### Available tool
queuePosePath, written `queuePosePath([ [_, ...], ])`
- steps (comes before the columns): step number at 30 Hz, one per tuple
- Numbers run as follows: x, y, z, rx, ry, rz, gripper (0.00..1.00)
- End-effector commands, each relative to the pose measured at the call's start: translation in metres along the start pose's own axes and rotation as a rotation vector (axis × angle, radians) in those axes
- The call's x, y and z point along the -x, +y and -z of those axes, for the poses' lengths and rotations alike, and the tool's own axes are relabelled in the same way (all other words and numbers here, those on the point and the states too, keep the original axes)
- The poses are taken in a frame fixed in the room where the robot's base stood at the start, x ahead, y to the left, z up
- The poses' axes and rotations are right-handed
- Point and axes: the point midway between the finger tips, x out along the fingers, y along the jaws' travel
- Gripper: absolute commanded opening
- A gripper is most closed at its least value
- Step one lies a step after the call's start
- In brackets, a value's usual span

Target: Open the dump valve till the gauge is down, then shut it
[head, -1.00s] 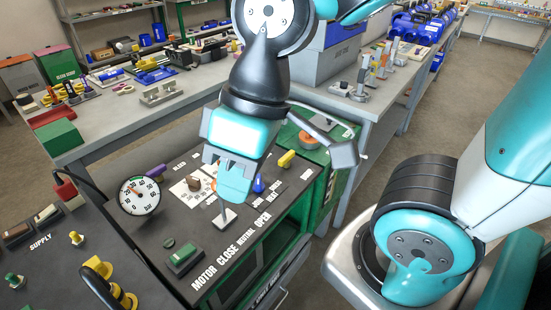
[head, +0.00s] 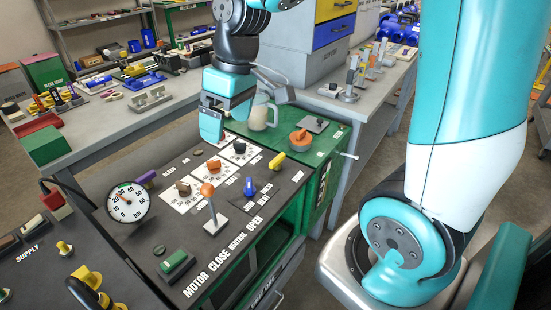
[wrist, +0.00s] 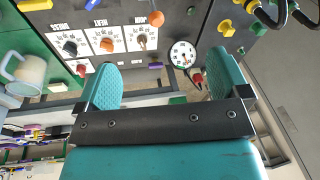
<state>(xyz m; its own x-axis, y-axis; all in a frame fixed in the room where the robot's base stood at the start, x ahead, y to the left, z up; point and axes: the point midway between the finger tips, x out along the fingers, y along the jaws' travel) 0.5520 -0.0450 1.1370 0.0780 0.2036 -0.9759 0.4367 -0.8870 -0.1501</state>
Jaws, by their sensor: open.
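The round white gauge (head: 127,202) stands at the left of the dark panel. Its orange needle points to the upper left, at the low numbers. It also shows in the wrist view (wrist: 182,55). Three small handles sit on the panel: purple (head: 146,178) beside the gauge, yellow (head: 276,162) at the right edge, blue (head: 249,187) nearer the front. Their labels are too small to read, so I cannot tell which is the dump valve. My gripper (head: 224,112) is open and empty above the panel's back edge, apart from every handle. Its fingers (wrist: 165,88) show nothing between them.
An orange-knobbed lever (head: 209,190) rises mid-panel by the CLOSE, NEUTRAL, OPEN words. Several dials (wrist: 107,45) lie behind it. A pale mug (head: 261,113) stands close to the right of my gripper. A green switch box (head: 175,264) sits at the panel's front.

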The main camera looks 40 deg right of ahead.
Motion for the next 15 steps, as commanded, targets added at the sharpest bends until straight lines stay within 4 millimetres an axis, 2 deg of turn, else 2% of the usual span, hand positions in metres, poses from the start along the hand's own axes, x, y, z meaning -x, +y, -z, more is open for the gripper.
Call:
queuePosePath([
  [1,-0.013,0.046,0.011,-0.051,-0.021,-0.031,1.00],
  [3,-0.025,0.103,0.018,-0.099,-0.045,-0.075,1.00],
  [6,-0.042,0.176,0.013,-0.159,-0.080,-0.120,1.00],
  [7,-0.046,0.194,0.009,-0.175,-0.089,-0.130,1.00],
  [9,-0.055,0.229,0.001,-0.202,-0.110,-0.147,1.00],
  [11,-0.061,0.249,-0.006,-0.219,-0.123,-0.158,1.00],
  [15,-0.069,0.270,-0.013,-0.235,-0.139,-0.169,1.00],
])
